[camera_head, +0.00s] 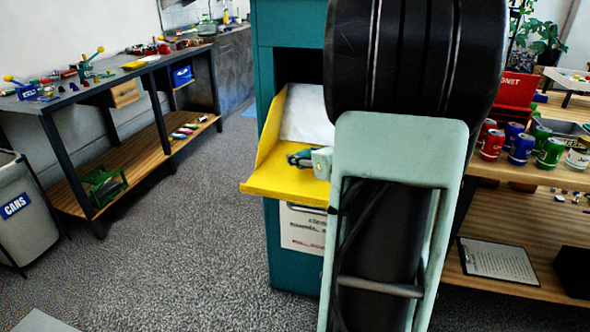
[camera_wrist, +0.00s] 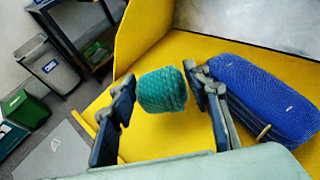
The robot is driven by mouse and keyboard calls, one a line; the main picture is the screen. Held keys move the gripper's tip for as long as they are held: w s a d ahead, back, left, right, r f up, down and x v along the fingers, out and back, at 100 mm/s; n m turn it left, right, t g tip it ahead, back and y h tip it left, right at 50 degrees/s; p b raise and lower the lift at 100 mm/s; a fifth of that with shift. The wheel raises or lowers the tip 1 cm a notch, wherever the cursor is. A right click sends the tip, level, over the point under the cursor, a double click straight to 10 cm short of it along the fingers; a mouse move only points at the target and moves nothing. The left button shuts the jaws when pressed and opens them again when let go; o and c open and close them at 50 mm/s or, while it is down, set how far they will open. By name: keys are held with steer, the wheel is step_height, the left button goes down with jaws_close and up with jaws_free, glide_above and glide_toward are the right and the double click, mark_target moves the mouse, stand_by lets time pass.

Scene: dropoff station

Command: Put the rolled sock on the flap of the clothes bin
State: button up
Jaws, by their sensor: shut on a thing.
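The rolled sock (camera_wrist: 162,90) is a green knitted roll. In the wrist view it sits between the two fingers of my gripper (camera_wrist: 160,92), which is shut on it. The yellow flap (camera_wrist: 165,137) of the clothes bin is below the sock; I cannot tell whether the sock touches it. In the head view the teal clothes bin (camera_head: 295,250) stands in the middle with its yellow flap (camera_head: 270,185) open. Part of my gripper (camera_head: 305,160) shows over the flap, and my arm hides the sock and the bin's right side.
A blue textured bundle (camera_wrist: 265,95) lies on the flap just right of my gripper. The flap has a raised yellow side wall (camera_wrist: 145,30). A grey CANS bin (camera_head: 22,215) and a workbench (camera_head: 105,80) stand left. Shelves with cans (camera_head: 492,145) stand right.

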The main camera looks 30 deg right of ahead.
mark_target(303, 178)
steer(key=shift+w+f, duration=0.15)
steer(key=shift+f, duration=0.1)
steer(key=shift+w+f+b, duration=0.15)
steer(key=shift+f+b, duration=0.2)
steer(key=shift+f, duration=0.5)
steer(key=shift+w+f+b, duration=0.1)
steer(key=shift+f+b, duration=0.25)
steer(key=shift+f, duration=0.5)
steer(key=shift+f, duration=0.1)
steer(key=o, duration=0.6)
steer(key=shift+f, duration=0.1)
steer(key=shift+o, duration=1)
